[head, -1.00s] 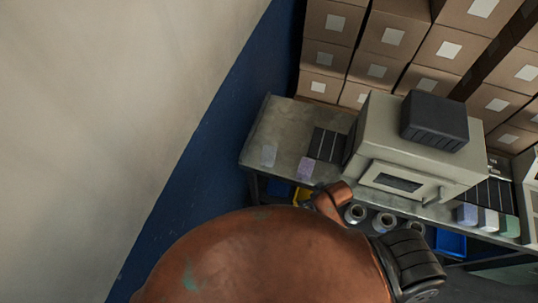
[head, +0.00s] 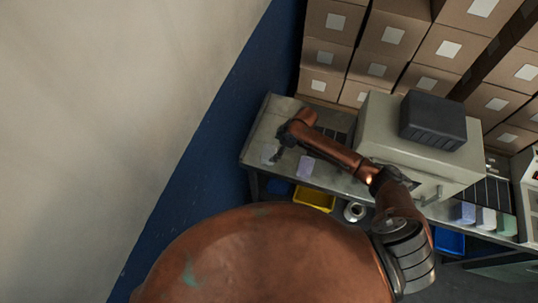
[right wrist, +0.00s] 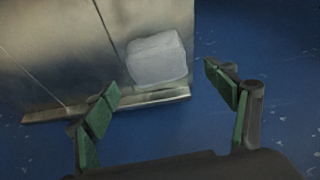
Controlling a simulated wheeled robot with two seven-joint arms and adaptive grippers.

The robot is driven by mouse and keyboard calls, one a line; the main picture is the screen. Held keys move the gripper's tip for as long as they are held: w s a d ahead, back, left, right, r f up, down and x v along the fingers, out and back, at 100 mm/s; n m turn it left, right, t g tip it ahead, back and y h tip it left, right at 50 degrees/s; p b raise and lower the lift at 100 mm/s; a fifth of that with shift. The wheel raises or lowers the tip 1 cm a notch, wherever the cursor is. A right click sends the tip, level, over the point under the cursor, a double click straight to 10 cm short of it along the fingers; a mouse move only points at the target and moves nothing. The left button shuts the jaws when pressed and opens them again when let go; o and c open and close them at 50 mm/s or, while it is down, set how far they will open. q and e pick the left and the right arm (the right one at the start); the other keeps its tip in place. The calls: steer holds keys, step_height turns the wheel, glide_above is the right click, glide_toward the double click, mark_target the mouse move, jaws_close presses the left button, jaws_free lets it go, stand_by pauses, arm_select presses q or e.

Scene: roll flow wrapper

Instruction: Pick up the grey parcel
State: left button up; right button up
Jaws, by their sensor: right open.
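In the right wrist view the parcel (right wrist: 158,60) is a pale, soft-edged block near the table's edge. My right gripper (head: 276,156) is over that end of the table, close to the parcel. In the wrist view the right gripper (right wrist: 163,82) is open, with its green-padded fingers apart and the parcel ahead, between their directions. It is not holding anything. My left gripper is not in view.
The wrapper machine (head: 385,125) stands on the table further right. Stacked cartons (head: 375,70) are behind.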

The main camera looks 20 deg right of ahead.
mark_target(269, 152)
steer(key=x, duration=0.7)
steer(key=shift+w+a+f+p, duration=0.15)
steer(key=shift+w+a+p, duration=0.15)
steer(key=shift+w+p, duration=0.1)
steer(key=shift+s, duration=0.1)
steer(key=c, duration=1.4)
